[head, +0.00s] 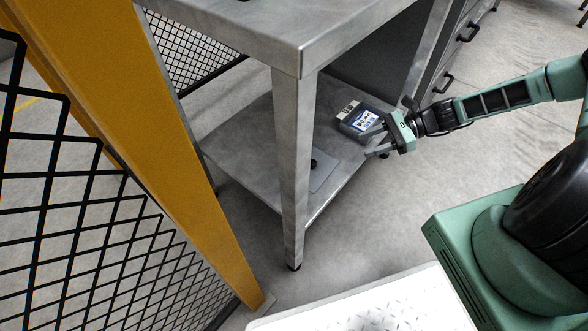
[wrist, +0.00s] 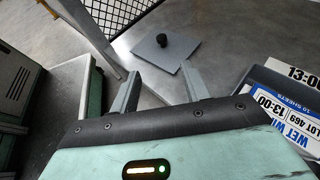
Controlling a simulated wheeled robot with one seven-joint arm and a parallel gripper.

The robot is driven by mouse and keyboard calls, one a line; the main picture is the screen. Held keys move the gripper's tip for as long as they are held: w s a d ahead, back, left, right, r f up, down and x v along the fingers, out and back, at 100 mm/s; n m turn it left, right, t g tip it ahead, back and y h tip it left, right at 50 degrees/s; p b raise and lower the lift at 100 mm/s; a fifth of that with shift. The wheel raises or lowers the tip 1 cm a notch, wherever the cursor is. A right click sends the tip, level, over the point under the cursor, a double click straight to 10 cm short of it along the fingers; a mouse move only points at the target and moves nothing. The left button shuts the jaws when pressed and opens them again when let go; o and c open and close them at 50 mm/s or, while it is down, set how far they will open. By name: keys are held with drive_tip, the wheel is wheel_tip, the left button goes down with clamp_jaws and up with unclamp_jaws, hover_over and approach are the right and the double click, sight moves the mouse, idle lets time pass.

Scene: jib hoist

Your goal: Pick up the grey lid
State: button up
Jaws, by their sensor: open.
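The grey lid (head: 321,177) is a flat square plate with a black knob (head: 314,163). It lies on the lower shelf of the metal table, partly hidden behind the front leg in the head view. In the wrist view the whole lid (wrist: 151,57) shows ahead of my fingers, with its knob (wrist: 162,41) upright on top. My gripper (head: 366,144) is open and empty at the right edge of the shelf, to the right of the lid. In the wrist view the gap between its fingertips (wrist: 160,71) faces the lid, with space between them.
A labelled wipes box (head: 360,119) stands on the shelf near my gripper; it shows at the right of the wrist view (wrist: 282,98). The table leg (head: 294,150) and tabletop (head: 285,28) bound the shelf space. A yellow post (head: 130,110) and mesh fence stand left.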

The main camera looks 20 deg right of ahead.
drive_tip(key=b, duration=0.5)
approach(316, 167)
drive_tip(key=a, duration=0.4)
drive_tip(key=shift+w+a+r, duration=0.1)
drive_tip(key=shift+a, duration=0.15)
drive_tip(key=shift+w+a, duration=0.1)
drive_tip(key=shift+a, duration=0.4)
drive_tip(key=b+x, duration=0.3)
drive_tip(key=x, duration=0.1)
drive_tip(key=shift+w, duration=0.15)
drive_tip(key=shift+w+a, duration=0.1)
drive_tip(key=shift+a, duration=0.5)
clamp_jaws()
